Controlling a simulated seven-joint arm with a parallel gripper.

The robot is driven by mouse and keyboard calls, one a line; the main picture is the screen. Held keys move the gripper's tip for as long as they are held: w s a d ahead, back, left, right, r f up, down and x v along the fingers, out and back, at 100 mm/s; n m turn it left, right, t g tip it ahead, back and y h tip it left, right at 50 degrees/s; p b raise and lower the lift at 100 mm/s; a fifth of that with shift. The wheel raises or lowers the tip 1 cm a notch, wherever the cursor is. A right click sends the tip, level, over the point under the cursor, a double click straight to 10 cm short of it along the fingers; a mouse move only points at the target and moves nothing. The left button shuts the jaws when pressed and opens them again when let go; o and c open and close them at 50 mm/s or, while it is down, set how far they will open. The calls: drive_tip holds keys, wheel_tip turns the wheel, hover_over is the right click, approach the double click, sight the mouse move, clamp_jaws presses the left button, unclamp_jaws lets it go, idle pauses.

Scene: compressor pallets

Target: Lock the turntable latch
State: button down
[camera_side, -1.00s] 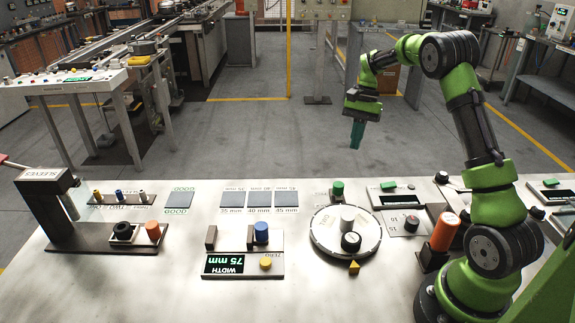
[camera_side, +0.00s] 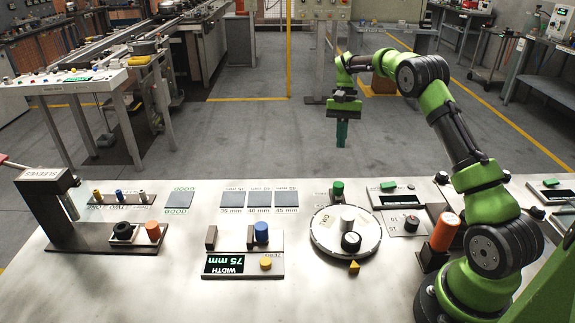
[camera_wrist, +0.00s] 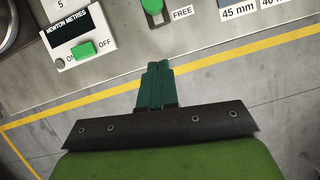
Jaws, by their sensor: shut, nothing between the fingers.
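The turntable (camera_side: 326,241) is a round pale disc with a white cylinder and a black knob on it. The latch (camera_side: 338,188) is a green knob on a small dark plate at the turntable's far edge. In the wrist view the latch (camera_wrist: 152,5) shows at the top edge, partly cut off, beside the word FREE. My gripper (camera_side: 341,143) is shut and empty, its green fingers pointing down. It hangs in the air beyond the bench's far edge, apart from the latch. In the wrist view my gripper (camera_wrist: 157,66) is just below the latch.
A newton-metres panel (camera_wrist: 78,35) with a green ON/OFF switch stands left of the latch in the wrist view. An orange cylinder (camera_side: 445,232) stands right of the turntable. The width gauge (camera_side: 243,265) is to its left. Air around my gripper is clear.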

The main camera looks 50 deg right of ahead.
sight(340, 184)
drive_tip(key=x, duration=0.6)
drive_tip(key=shift+s+a+f, duration=0.1)
drive_tip(key=shift+s+a, duration=0.3)
drive_tip(key=shift+a, duration=0.2)
drive_tip(key=shift+s+a+f, duration=0.1)
drive_tip(key=shift+s+a, duration=0.35)
drive_tip(key=shift+a, duration=0.15)
drive_tip(key=shift+s+a, duration=0.4)
drive_tip(key=shift+a, duration=0.1)
drive_tip(key=shift+s+a, duration=0.9)
